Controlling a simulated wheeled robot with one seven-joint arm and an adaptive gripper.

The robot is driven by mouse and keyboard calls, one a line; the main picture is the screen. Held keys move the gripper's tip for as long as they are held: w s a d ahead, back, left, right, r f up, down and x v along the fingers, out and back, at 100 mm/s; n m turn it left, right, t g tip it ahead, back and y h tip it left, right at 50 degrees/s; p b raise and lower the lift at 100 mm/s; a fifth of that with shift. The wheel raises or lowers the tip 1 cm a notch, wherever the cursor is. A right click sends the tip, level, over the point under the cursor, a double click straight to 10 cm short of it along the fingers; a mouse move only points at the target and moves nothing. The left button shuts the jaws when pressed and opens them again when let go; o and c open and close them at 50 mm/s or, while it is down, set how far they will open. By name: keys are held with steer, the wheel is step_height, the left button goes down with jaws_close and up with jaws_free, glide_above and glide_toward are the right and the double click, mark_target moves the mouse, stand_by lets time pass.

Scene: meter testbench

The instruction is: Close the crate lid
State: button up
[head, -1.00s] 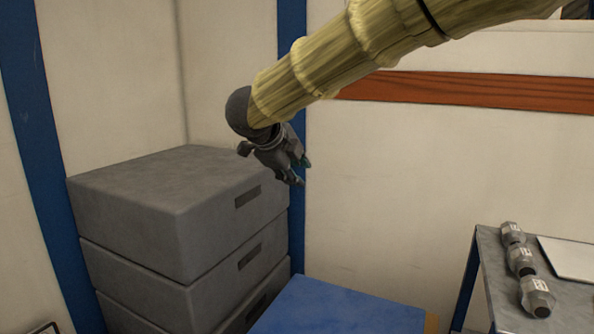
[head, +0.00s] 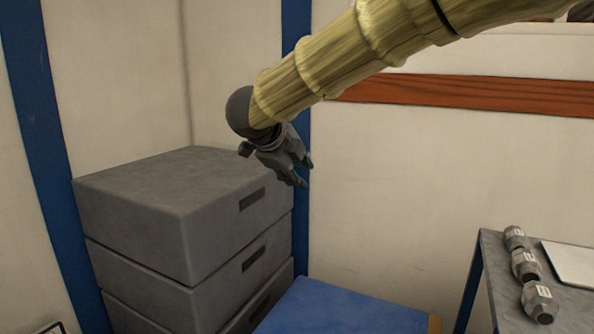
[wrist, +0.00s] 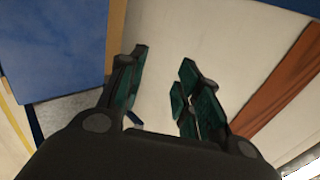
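A flat blue surface (head: 345,308) shows at the bottom of the head view, right of the grey stack, and is cut off by the frame edge. It may be the crate lid, but I cannot tell its angle or see the crate under it. A blue panel (wrist: 50,45) also fills the upper left of the wrist view, apart from my fingers. My gripper (head: 303,172) hangs in the air above and behind the blue surface, near the right side of the stack. In the wrist view my gripper (wrist: 160,72) has its fingers spread, with nothing between them.
A stack of grey boxes (head: 150,215) with dark handle slots stands at left, close to my gripper. A metal table (head: 500,285) at right carries several hexagonal metal fittings (head: 525,265) and a white flat item (head: 572,262). A pale wall (head: 390,190) stands behind.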

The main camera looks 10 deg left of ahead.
steer(key=shift+s, duration=0.1)
steer(key=v, duration=1.2)
